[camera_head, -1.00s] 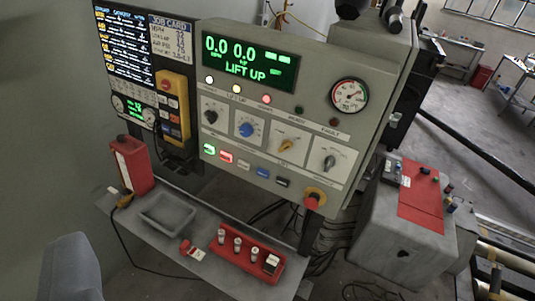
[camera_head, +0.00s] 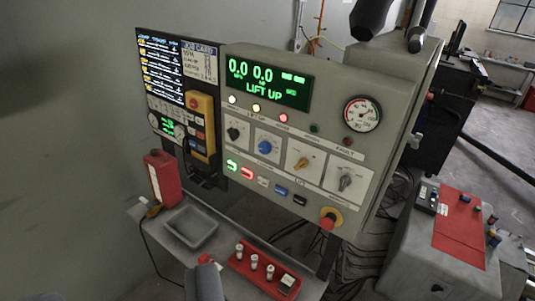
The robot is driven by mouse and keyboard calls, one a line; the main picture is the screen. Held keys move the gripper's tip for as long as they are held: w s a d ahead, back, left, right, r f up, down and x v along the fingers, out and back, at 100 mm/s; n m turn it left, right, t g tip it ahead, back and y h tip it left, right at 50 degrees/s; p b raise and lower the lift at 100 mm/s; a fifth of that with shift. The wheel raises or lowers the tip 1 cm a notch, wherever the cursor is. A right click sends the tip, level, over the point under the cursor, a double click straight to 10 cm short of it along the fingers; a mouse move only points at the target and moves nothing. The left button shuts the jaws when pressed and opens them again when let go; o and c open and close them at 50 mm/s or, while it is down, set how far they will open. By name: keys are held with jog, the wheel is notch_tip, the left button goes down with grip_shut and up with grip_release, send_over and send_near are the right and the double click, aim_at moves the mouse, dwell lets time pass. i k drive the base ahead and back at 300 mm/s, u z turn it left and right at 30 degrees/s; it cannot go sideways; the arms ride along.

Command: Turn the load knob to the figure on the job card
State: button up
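The control panel (camera_head: 330,130) fills the middle of the view. The green display (camera_head: 268,81) reads 0.0, 0.0 and LIFT UP.
A red emergency button (camera_head: 330,217) is at the panel's lower right. A yellow pendant (camera_head: 200,120) hangs at left. Below, a shelf (camera_head: 150,220) bears a grey tray (camera_head: 192,227) and a red holder (camera_head: 262,271). A grey box (camera_head: 440,250) stands at right.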

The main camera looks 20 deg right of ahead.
aim_at(265, 147)
jog(key=z, duration=0.05)
jog(key=i, duration=1)
jog(key=u, duration=0.05)
